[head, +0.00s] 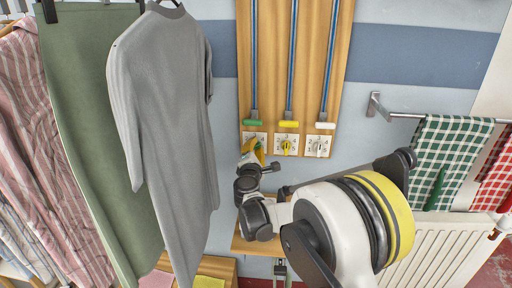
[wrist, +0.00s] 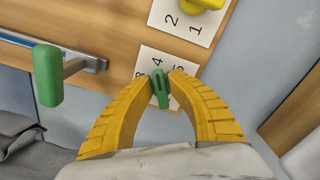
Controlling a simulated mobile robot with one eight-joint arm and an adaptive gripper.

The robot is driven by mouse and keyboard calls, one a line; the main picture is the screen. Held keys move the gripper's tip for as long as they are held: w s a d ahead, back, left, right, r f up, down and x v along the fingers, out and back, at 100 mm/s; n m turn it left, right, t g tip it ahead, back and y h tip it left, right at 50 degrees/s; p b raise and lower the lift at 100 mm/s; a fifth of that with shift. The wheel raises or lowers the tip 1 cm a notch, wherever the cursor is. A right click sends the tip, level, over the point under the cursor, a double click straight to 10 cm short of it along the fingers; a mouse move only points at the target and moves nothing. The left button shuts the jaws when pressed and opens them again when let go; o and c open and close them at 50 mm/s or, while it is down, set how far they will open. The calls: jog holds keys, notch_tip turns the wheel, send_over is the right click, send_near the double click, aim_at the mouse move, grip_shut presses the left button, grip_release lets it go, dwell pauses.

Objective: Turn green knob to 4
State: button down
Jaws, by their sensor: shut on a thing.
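The green knob (wrist: 160,88) sits on a white number plate (wrist: 150,63) on the wooden board. My gripper (wrist: 160,80) is shut on the knob, with one yellow finger on each side. The knob's upper end in the wrist view lies just below the 4, with the 3 to its left and the 5 to its right. I cannot tell surely which end is the pointer. In the head view my gripper (head: 254,153) covers most of the knob and the lower part of its plate.
A green handle (wrist: 47,75) on a blue rod stands out beside the plate. A yellow knob (head: 286,146) and a white knob (head: 320,147) are to the right on the board (head: 271,60). A grey shirt (head: 170,130) hangs close on the left, checked towels (head: 447,160) on the right.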

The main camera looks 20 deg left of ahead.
jog(key=c, duration=1.6)
grip_release()
jog(key=shift+o, duration=0.7)
jog(key=shift+w+a, duration=0.1)
jog(key=v, duration=1.2)
